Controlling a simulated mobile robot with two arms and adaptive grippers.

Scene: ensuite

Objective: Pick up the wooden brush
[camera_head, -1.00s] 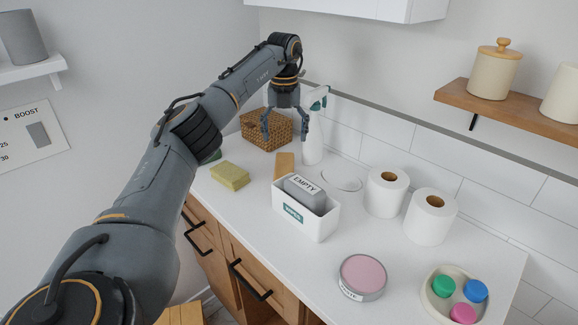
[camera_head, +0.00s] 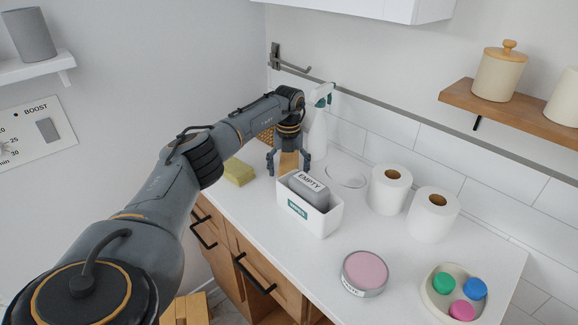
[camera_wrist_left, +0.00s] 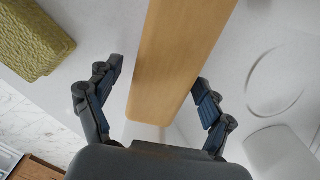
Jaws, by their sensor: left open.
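The wooden brush (camera_head: 288,161) stands on the counter behind the white box, and only its plain wooden part shows. In the left wrist view the brush (camera_wrist_left: 180,50) is a long, light-brown flat piece between my fingers. My left gripper (camera_head: 289,168) is open above and around the brush, one finger on each side. In the left wrist view, gaps show between the fingers of my gripper (camera_wrist_left: 156,76) and the wood at the tips. The brush's lower part is hidden by the box and my gripper. My right gripper is not in view.
A white box (camera_head: 308,219) with a grey "EMPTY" container (camera_head: 309,192) stands just in front. A spray bottle (camera_head: 319,135) is close behind, a green sponge (camera_head: 239,172) to the left. Paper rolls (camera_head: 388,190) stand right.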

